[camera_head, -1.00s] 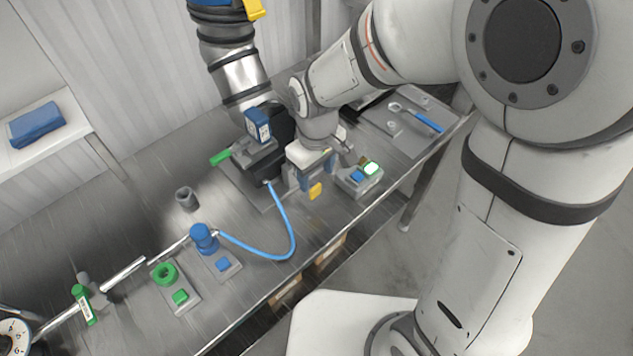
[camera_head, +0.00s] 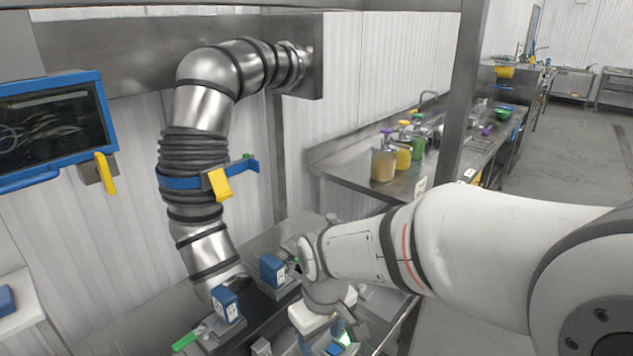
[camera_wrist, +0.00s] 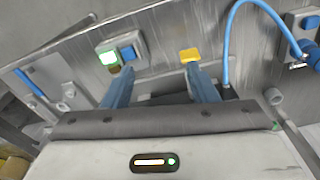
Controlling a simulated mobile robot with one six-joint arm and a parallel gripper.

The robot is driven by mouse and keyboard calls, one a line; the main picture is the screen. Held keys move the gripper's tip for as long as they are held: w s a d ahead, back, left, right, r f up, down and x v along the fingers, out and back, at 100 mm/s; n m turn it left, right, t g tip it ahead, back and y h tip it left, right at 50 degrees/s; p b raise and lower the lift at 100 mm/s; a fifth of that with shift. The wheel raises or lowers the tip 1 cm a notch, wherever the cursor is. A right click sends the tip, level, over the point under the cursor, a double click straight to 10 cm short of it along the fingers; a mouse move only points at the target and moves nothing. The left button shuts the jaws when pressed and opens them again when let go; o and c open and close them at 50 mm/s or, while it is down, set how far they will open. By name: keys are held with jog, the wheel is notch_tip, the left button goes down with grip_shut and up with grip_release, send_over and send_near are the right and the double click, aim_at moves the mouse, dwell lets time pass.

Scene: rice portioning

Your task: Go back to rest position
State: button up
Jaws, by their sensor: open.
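My gripper (camera_wrist: 160,85) is open, with its two blue fingers apart and nothing held between them in the wrist view. The fingers point over the metal bench (camera_wrist: 170,30). A yellow piece (camera_wrist: 190,55) lies on the bench just beyond the right finger. A small control box with a lit green button (camera_wrist: 108,58) and a blue button (camera_wrist: 128,53) is beyond the left finger. In the head view my arm reaches in from the right, and the fingers are cut off or hidden at the bottom edge.
A blue hose (camera_wrist: 228,50) curves over the bench to a blue fitting (camera_wrist: 303,48). In the head view a large steel duct (camera_head: 205,105) comes down near my arm, with blue blocks (camera_head: 272,270) below. A screen (camera_head: 55,125) hangs left. A side counter (camera_head: 365,170) holds containers.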

jog(key=s+d+r+m+t, duration=0.1)
jog(key=s+d+r+m, duration=0.2)
jog(key=d, duration=0.4)
jog(key=s+d+r+m+t, duration=0.1)
jog(key=s+d+r+m, duration=0.2)
jog(key=d, duration=0.4)
jog(key=shift+s+d+r+m, duration=0.35)
jog(key=shift+s+r+m, duration=0.05)
jog(key=shift+s+m, duration=0.35)
dwell(1.5)
